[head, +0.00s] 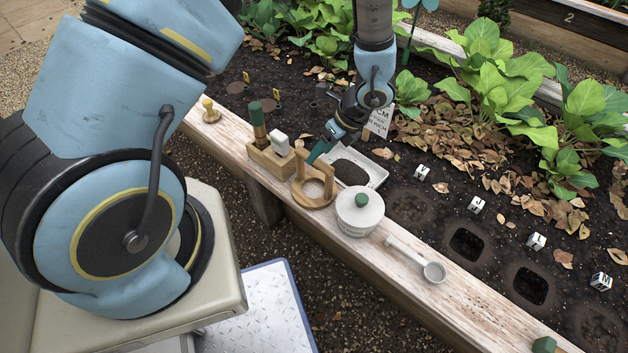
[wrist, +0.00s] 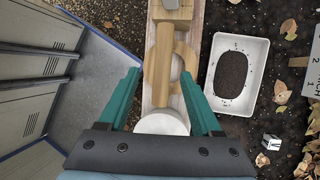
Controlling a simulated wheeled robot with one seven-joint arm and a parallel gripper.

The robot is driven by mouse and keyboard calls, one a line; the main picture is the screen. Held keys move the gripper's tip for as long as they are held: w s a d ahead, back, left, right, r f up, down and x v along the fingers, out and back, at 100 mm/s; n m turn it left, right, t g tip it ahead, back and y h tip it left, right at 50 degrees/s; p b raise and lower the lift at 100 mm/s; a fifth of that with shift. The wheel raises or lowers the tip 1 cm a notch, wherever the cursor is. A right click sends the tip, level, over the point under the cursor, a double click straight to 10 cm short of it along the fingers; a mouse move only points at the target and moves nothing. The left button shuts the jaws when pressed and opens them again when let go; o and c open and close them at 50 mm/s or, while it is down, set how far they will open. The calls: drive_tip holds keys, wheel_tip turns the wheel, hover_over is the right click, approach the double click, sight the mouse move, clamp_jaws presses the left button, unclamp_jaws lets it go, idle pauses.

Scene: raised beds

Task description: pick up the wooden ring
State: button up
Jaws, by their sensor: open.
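The wooden ring (head: 312,203) lies flat on the bed's wooden ledge, with an upright wooden handle-like frame rising over it. In the wrist view the ring (wrist: 150,75) is beyond and between my fingertips, with a wooden bar crossing over its middle. My gripper (head: 317,154) is open and empty, above and beside the upright part. In the wrist view my gripper (wrist: 160,76) has its two teal fingers spread on either side of the bar. The head view does not clearly show whether a finger touches the wood.
A white lidded pot (head: 360,218) stands close to the ring on the ledge (head: 455,300). A wooden block (head: 268,163) holding tools stands on its other side. A white soil tray (head: 378,176) is behind it. A white scoop (head: 405,253) lies farther right.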

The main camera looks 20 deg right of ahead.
drive_tip(key=shift+x, duration=2.65)
drive_tip(key=shift+w+d, duration=0.15)
clamp_jaws()
